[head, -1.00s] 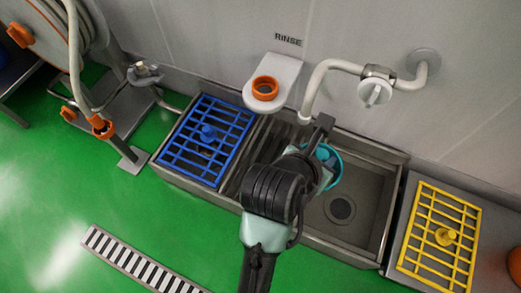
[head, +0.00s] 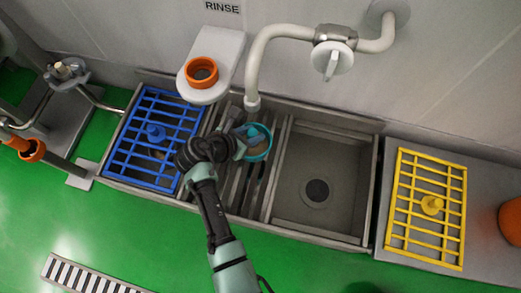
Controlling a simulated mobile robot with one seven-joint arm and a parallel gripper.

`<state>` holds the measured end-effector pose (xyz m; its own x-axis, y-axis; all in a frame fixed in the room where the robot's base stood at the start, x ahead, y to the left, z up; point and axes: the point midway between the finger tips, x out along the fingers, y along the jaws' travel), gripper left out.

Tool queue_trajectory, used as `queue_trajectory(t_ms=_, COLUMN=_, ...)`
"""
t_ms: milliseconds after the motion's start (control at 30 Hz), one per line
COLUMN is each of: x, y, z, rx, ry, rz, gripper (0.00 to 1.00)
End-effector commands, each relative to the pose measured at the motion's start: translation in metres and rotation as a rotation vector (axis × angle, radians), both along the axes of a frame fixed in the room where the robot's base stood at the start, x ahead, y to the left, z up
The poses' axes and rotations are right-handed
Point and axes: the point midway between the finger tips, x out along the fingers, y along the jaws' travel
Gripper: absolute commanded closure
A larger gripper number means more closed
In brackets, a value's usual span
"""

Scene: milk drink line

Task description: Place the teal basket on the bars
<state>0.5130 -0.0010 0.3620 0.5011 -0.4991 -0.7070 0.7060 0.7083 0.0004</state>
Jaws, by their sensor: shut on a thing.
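The teal basket (head: 259,150) is a round cup with a teal rim and a brownish-grey inside. It is over the metal bars (head: 266,190) that span the sink between the blue grid and the open basin. I cannot tell whether it touches the bars or hangs just above them. My gripper (head: 239,146) is shut on the basket at its left side. My wrist hides part of the bars and some of the basket's near side.
A blue grid (head: 133,164) lies left of the bars. The open basin (head: 318,165) with its drain is on the right. A tap (head: 254,75) hangs just behind the basket. A white shelf with an orange ring (head: 201,72) juts out at the back. A yellow grid (head: 427,205) is far right.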

Motion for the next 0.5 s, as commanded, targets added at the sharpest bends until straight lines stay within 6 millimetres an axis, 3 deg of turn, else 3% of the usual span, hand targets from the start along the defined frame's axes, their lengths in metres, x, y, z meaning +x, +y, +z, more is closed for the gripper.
queue_trajectory(t_ms=300, x=0.000, y=0.000, z=-0.053, rx=0.001, ry=0.001, rz=-0.003, gripper=1.00)
queue_trajectory(t_ms=500, x=0.000, y=0.000, z=-0.067, rx=0.001, ry=0.000, rz=-0.002, gripper=1.00)
